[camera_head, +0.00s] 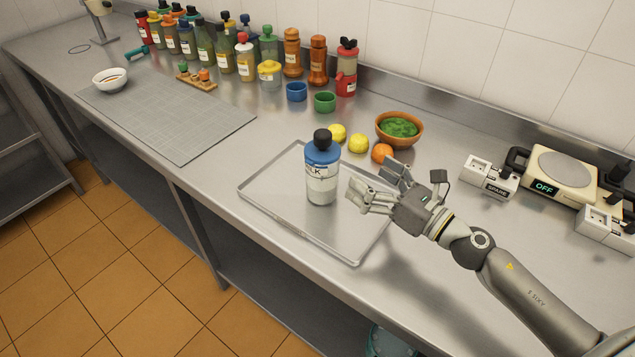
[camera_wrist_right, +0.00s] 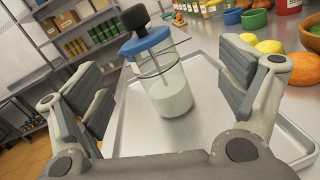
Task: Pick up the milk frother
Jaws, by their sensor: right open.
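The milk frother (camera_head: 321,172) is a clear jar with white milk in it, a blue lid and a black knob. It stands upright on a metal tray (camera_head: 262,205). My right gripper (camera_head: 367,181) is open and empty, just right of the frother in the head view. In the right wrist view the frother (camera_wrist_right: 168,85) stands ahead, between and beyond the open fingers of the right gripper (camera_wrist_right: 165,95), with no contact visible. My left gripper is in neither view.
Lemons (camera_head: 358,143), an orange (camera_head: 382,153) and a bowl of greens (camera_head: 399,130) sit behind the tray. Blue (camera_head: 297,92) and green (camera_head: 325,102) cups and several bottles line the back. The grey mat (camera_head: 175,115) is largely clear.

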